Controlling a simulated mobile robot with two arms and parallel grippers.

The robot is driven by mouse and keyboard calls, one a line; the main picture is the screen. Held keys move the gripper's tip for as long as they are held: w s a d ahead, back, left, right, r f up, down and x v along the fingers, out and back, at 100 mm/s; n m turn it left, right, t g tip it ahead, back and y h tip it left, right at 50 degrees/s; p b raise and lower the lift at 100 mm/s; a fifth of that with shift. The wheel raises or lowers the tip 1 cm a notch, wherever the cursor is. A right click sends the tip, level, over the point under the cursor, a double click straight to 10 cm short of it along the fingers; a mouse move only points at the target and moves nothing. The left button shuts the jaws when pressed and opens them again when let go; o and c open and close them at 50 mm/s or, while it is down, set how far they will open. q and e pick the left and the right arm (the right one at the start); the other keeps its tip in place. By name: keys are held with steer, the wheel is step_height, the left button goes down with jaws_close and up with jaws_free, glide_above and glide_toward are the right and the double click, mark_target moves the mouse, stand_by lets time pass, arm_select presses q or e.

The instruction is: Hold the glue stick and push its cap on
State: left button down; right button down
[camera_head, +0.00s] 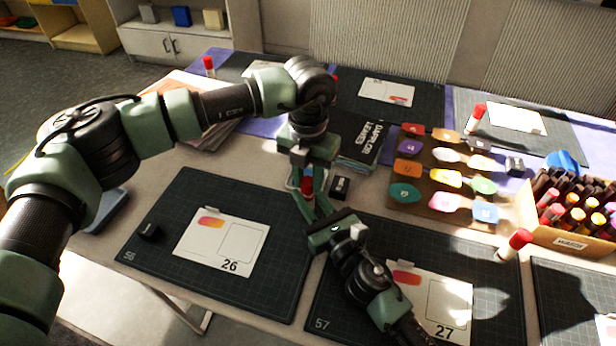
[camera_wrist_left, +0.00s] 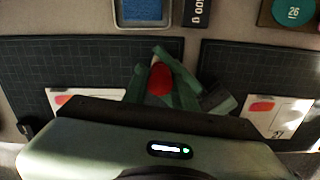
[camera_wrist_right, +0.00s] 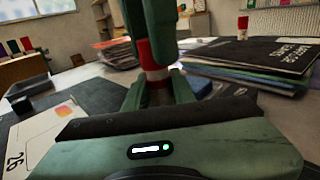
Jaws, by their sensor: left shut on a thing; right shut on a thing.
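The glue stick (camera_wrist_right: 158,78) stands roughly upright between my two grippers, above the gap between the two front mats. Its red cap (camera_wrist_right: 147,53) is at the top, in line with the pale body; I cannot tell whether it is fully seated. In the head view the red cap (camera_head: 307,186) is partly hidden by fingers. My left gripper (camera_head: 306,178) comes from above and is shut on the cap. My right gripper (camera_head: 310,207) comes from the front and is shut on the body below. The left wrist view shows the cap (camera_wrist_left: 160,79) from above.
Mats with cards numbered 26 (camera_head: 212,262) and 27 (camera_head: 456,296) lie on either side. Dark books (camera_head: 362,140) lie behind the grippers. A small black block (camera_head: 340,187) sits close by on the right.

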arm_select(q)
steer(key=shift+f, duration=0.6)
steer(key=c, duration=1)
jaws_free()
steer(key=shift+c, duration=0.2)
step_height(320, 180, up, 12)
arm_select(e)
steer(key=c, duration=1.1)
jaws_free()
arm_select(q)
steer(key=shift+f, duration=0.1)
arm_select(e)
steer(key=shift+s, duration=0.1)
